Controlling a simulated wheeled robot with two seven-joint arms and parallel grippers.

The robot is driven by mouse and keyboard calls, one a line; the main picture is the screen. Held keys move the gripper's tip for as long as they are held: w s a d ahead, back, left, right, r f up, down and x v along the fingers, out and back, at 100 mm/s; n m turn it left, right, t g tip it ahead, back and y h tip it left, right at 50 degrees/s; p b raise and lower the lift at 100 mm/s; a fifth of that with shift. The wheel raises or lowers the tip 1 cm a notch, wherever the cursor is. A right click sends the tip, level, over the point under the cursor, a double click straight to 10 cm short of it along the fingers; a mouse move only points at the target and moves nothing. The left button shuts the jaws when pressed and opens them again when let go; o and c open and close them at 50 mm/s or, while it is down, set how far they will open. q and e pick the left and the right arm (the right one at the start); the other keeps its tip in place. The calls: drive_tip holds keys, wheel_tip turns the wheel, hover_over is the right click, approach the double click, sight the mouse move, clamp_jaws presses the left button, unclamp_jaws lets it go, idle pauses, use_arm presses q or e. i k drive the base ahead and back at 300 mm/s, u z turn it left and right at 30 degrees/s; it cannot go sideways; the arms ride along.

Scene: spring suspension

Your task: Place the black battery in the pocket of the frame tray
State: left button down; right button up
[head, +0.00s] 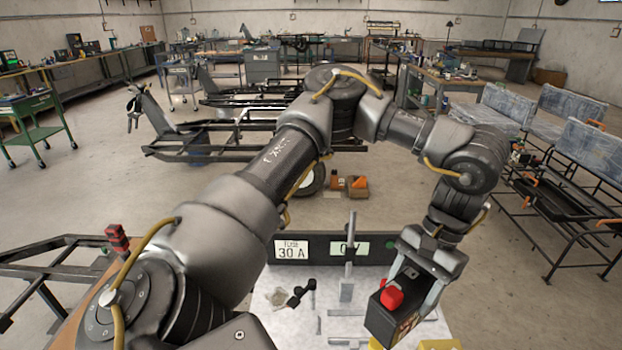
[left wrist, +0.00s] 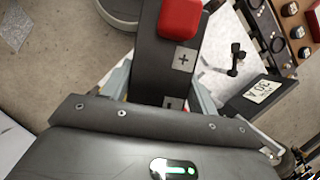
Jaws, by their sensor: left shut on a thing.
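The black battery (head: 379,321) has a red cap (head: 392,297) on top and hangs tilted in my left gripper (head: 413,290), at the lower right of the head view. The gripper's fingers are shut on its sides. In the left wrist view the battery (left wrist: 160,60) lies between the two fingers, with plus and minus labels showing. Below and left of it in the head view is a light grey surface with low grey strips (head: 345,312), seemingly the frame tray. I cannot make out its pocket; battery and arm cover part of this area. My right gripper is not in view.
A small black part (head: 300,291) lies left of the strips. A yellow piece (head: 438,345) is at the bottom edge.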

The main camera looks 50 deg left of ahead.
sight(347, 327)
drive_tip(key=u, duration=0.3)
drive_tip(key=k, duration=1.05)
drive_tip(key=z, duration=0.35)
